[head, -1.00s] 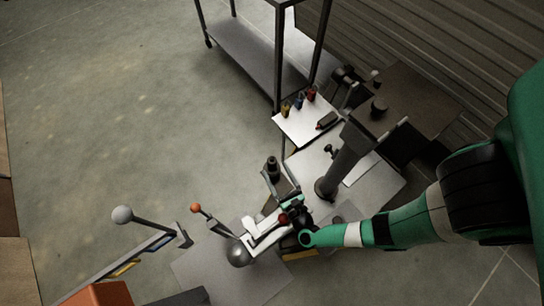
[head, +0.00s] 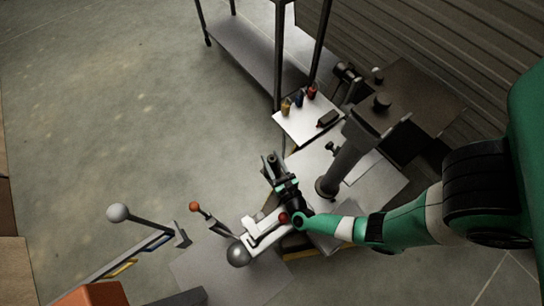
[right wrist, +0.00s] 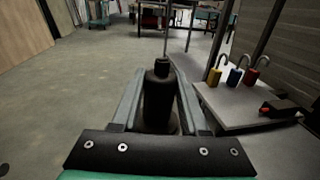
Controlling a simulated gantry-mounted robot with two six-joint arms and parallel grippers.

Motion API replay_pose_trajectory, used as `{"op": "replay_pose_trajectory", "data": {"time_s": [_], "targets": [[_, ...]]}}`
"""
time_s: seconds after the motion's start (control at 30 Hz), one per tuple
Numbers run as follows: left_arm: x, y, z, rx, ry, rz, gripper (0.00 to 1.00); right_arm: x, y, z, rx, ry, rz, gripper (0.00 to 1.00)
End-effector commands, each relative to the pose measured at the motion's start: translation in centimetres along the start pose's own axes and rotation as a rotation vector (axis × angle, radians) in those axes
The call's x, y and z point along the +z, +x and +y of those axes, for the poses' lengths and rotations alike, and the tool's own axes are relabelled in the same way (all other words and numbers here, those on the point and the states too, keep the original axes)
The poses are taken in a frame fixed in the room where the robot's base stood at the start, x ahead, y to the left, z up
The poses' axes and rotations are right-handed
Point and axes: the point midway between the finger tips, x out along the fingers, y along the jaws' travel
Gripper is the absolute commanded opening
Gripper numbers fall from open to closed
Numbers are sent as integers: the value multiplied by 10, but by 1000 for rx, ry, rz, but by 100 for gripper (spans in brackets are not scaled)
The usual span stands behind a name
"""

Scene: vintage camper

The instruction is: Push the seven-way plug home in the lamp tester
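A dark upright cylinder (right wrist: 160,100) with a narrower top, which looks like the plug, stands between the two fingers of my right gripper (right wrist: 160,78) in the right wrist view. In the head view it shows only as a small dark shape (head: 271,163) at the tip of the right gripper (head: 275,168). The fingers lie on both sides of it, close to its sides. I cannot tell whether they touch it. Its lower end and what it stands in are hidden, and I cannot make out the lamp tester clearly. My left gripper is not in view.
A white shelf (head: 296,128) beyond holds yellow, blue and red hooked items and a black-and-red tool (head: 327,119). A dark post (head: 345,162) stands right of the gripper. A grey ball (head: 238,254) and knobbed levers (head: 117,213) lie lower left.

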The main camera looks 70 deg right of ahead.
Motion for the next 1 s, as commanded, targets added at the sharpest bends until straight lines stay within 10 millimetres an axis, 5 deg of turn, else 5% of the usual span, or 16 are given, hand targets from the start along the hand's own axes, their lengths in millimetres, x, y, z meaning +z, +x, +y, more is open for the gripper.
{"op": "replay_pose_trajectory", "data": {"time_s": [0.17,1.0], "targets": [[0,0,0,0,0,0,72,0,0,0,0,0,0,0],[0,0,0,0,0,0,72,0,0,0,0,0,1,0]]}}
